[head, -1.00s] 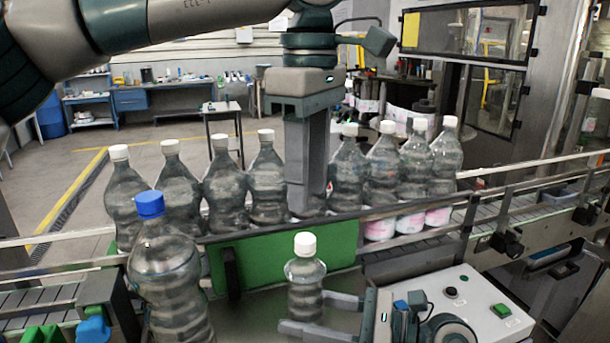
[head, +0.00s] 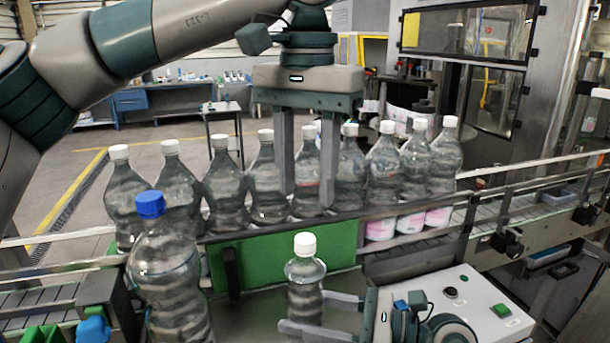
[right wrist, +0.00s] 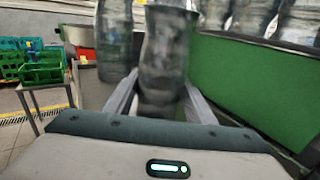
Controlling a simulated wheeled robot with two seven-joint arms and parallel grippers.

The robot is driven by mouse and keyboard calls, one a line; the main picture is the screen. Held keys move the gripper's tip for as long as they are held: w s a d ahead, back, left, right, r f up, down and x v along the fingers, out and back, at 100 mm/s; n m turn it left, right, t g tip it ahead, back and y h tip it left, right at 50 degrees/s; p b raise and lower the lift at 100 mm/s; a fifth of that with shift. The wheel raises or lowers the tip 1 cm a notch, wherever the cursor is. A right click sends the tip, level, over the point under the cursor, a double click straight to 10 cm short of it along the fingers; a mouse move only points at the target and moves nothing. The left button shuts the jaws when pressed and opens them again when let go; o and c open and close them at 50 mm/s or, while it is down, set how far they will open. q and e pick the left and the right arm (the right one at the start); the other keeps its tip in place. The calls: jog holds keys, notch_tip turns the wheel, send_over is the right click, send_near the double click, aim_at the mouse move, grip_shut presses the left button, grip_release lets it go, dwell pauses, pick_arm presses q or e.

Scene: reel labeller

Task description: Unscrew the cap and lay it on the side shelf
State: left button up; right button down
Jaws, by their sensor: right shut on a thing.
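A small clear bottle (head: 304,275) stands upright with a white cap (head: 304,244) on its neck. My right gripper (head: 306,314) is shut on its body; the right wrist view shows the bottle (right wrist: 165,65) between the two fingers, its top cut off. My left gripper (head: 306,200) is open and empty, pointing down. In the head view its fingertips are just above the cap, apart from it, with the bottle row showing between the fingers. I cannot tell which surface is the side shelf.
A row of white-capped bottles (head: 224,185) stands behind a rail, above a green panel (head: 285,255). A large blue-capped bottle (head: 168,275) stands at left. A white control box (head: 470,310) with buttons is at right. Green crates (right wrist: 40,72) sit on a stand in the right wrist view.

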aim_at(304, 238)
pick_arm(q)
jog(key=m, duration=0.4)
dwell(0.4)
jog(key=shift+w+f, duration=0.1)
jog(key=shift+f, duration=3.9)
grip_shut()
jog(key=shift+a, duration=0.1)
jog(key=shift+n, duration=0.3)
